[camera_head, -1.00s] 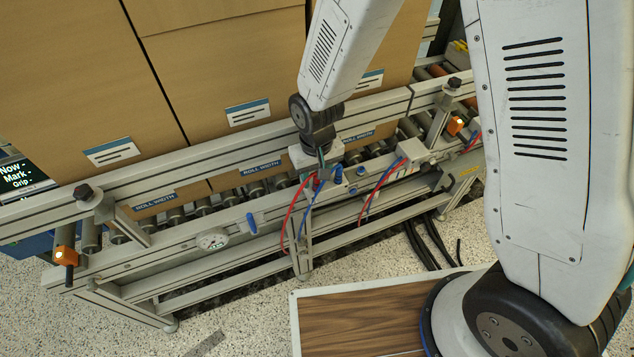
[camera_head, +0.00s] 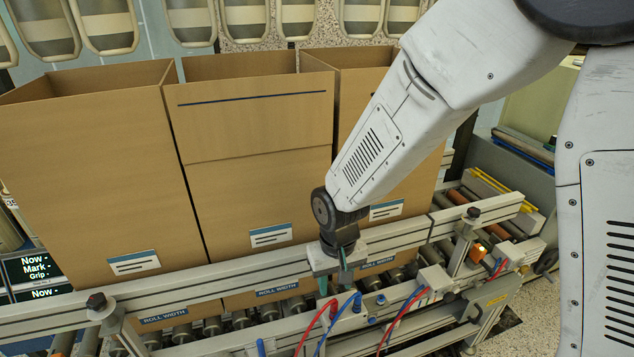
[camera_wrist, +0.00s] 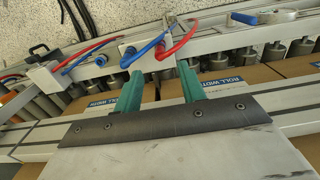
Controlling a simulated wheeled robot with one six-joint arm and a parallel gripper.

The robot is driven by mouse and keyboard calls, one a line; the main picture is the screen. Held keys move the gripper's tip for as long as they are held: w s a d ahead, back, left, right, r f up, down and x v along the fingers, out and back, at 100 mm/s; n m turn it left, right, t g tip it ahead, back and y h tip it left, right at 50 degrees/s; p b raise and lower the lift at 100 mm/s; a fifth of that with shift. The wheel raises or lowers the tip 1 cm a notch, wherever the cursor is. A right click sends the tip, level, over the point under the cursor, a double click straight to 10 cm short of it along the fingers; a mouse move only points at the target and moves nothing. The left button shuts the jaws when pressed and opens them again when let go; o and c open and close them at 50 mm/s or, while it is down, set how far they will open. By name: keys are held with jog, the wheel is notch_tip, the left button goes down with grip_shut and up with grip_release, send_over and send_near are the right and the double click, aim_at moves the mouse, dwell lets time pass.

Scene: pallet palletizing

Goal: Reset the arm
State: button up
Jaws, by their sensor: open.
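My gripper (camera_head: 335,281) hangs at the end of my arm over the front rail of the roller conveyor (camera_head: 240,281). In the wrist view its two green fingers (camera_wrist: 158,90) stand apart with nothing between them. Red and blue air hoses (camera_wrist: 165,42) and a white fitting lie beyond the fingertips. In the head view the fingertips are small and partly hidden by the wrist, so I cannot tell whether they touch the conveyor frame.
Three tall open cardboard boxes, including the middle one (camera_head: 249,190), stand on the conveyor just behind my gripper. An orange sensor (camera_head: 477,251) is on the frame at right. A dark display (camera_head: 32,268) is at far left. Bins (camera_head: 192,22) hang at the back.

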jog(key=shift+s+d, duration=0.2)
jog(key=shift+s, duration=0.2)
jog(key=s+d+r+m, duration=0.1)
jog(key=s+d+r, duration=0.8)
jog(key=d+r, duration=0.1)
jog(key=s+d+r+m+t, duration=0.1)
jog(key=s+d+r+m, duration=0.1)
jog(key=s+d+r, duration=0.7)
notch_tip(320, 180, up, 4)
jog(key=shift+s+d+r, duration=0.1)
jog(key=shift+s+d, duration=0.3)
jog(key=shift+d, duration=0.35)
